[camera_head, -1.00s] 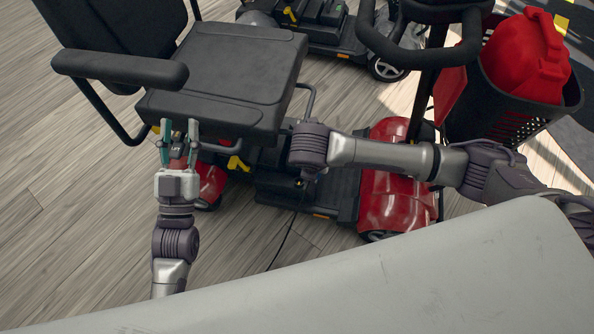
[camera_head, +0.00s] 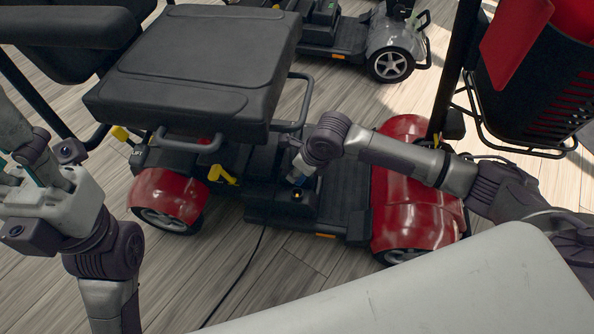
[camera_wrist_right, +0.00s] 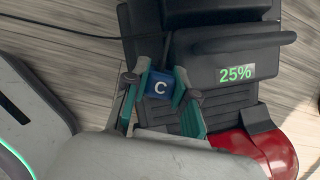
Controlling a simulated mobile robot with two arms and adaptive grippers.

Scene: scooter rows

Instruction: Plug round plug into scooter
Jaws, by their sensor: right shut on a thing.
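The red and black scooter (camera_head: 418,200) stands in front of me, with its black seat (camera_head: 195,65) above the rear deck. My right gripper (camera_head: 298,178) is low beside the scooter's black base, in front of the seat. The plug's front end and any socket are hidden. The scooter's "25%" readout (camera_wrist_right: 235,73) shows close by. My left gripper (camera_head: 22,170) is raised at the left, fingers apart and empty.
A black cable (camera_head: 243,270) runs along the wooden floor towards the scooter's base. A yellow lever (camera_head: 222,174) sticks out under the seat. A dark basket (camera_head: 530,100) hangs at the right. Another scooter (camera_head: 390,60) stands behind.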

